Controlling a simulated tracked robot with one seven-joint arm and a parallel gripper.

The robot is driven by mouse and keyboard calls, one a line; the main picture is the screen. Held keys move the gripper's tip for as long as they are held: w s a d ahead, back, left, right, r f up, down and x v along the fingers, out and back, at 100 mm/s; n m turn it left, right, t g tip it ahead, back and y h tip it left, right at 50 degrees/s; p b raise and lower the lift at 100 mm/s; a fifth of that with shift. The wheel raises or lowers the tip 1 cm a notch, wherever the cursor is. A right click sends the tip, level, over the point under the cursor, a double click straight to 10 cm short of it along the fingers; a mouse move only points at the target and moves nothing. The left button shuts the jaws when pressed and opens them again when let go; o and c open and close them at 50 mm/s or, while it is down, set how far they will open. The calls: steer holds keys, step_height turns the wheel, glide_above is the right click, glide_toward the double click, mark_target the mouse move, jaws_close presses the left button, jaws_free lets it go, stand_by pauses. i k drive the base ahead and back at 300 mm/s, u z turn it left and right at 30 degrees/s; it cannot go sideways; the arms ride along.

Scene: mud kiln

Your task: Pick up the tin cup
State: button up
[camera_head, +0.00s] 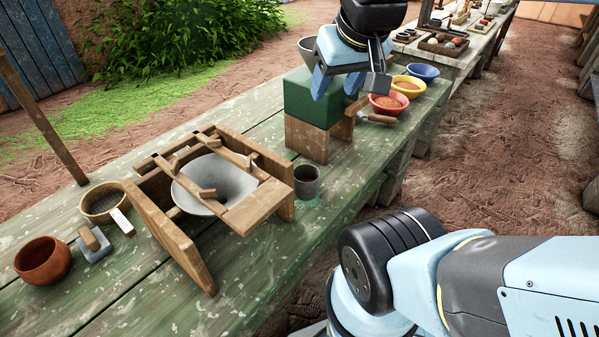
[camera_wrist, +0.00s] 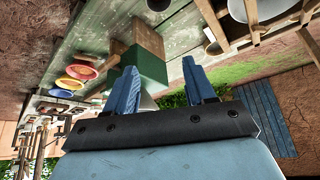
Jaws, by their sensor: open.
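The tin cup (camera_head: 307,182) is a small dark grey cup standing upright on the green plank table (camera_head: 345,205), beside the right end of a wooden frame. A grey round shape at the top edge of the wrist view, probably the tin cup (camera_wrist: 158,5), is partly cut off. My gripper (camera_head: 347,88) is open and empty, with blue fingers spread apart. It is up beyond the cup, by the green box, and well apart from the cup. In the wrist view my gripper (camera_wrist: 160,72) shows the green box between its fingers.
The wooden frame (camera_head: 255,207) holds a grey basin (camera_head: 225,180) left of the cup. The green box (camera_head: 303,98) stands on wooden supports behind it. Red (camera_head: 385,104), yellow (camera_head: 409,87) and blue (camera_head: 423,72) bowls stand beyond. The table right of the cup is clear.

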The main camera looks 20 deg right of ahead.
mark_target(306, 177)
steer(key=z, duration=1)
steer(key=k, duration=2.5)
steer(key=u, duration=0.75)
steer(key=i, duration=1)
